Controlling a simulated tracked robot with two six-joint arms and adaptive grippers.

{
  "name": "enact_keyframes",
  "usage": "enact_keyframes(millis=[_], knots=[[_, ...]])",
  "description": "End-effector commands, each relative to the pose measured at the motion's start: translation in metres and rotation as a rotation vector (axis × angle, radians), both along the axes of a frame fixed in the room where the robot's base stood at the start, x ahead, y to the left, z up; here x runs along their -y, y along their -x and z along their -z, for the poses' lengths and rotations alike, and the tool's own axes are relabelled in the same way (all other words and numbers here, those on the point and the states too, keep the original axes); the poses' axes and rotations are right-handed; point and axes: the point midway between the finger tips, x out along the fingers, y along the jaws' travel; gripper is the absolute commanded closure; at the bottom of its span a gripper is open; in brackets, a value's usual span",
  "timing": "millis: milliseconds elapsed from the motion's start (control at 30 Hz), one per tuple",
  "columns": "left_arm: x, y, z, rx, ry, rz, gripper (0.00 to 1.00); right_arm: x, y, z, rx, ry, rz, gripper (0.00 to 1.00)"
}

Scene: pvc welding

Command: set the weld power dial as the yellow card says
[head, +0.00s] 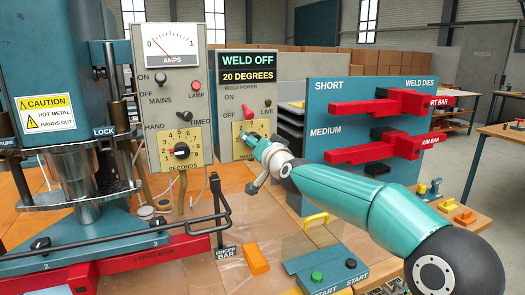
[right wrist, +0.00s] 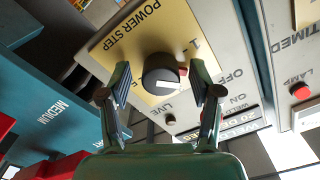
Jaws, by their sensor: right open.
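The weld power dial is a black knob (right wrist: 160,68) with a white pointer mark, on a yellow plate (right wrist: 118,55) lettered POWER STEP. In the head view this plate (head: 225,146) is partly covered by my right gripper (head: 247,138). In the right wrist view my right gripper (right wrist: 162,84) is open, one finger on each side of the knob. I cannot tell whether the fingers touch it. Most step numbers are hidden. I cannot pick out a yellow card with a readable setting. My left gripper is not in view.
Above the dial are a red switch (head: 247,111) and a display (head: 248,68) reading WELD OFF, 20 DEGREES. The seconds dial (head: 181,150) stands left of it. The weld dies rack (head: 345,95) with red bars is to the right, close to my right arm.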

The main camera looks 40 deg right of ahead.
Motion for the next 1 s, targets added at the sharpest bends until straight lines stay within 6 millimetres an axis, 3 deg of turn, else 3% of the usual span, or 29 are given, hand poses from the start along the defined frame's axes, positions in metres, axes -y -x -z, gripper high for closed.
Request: enact_keyframes(millis=[600, 1000], knots=[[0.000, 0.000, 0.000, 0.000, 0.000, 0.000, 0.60, -0.025, 0.098, 0.001, 0.000, 0.000, -0.001, 0.36], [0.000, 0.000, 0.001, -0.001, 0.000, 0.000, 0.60, -0.027, 0.107, 0.002, -0.001, 0.000, -0.001, 0.36]])
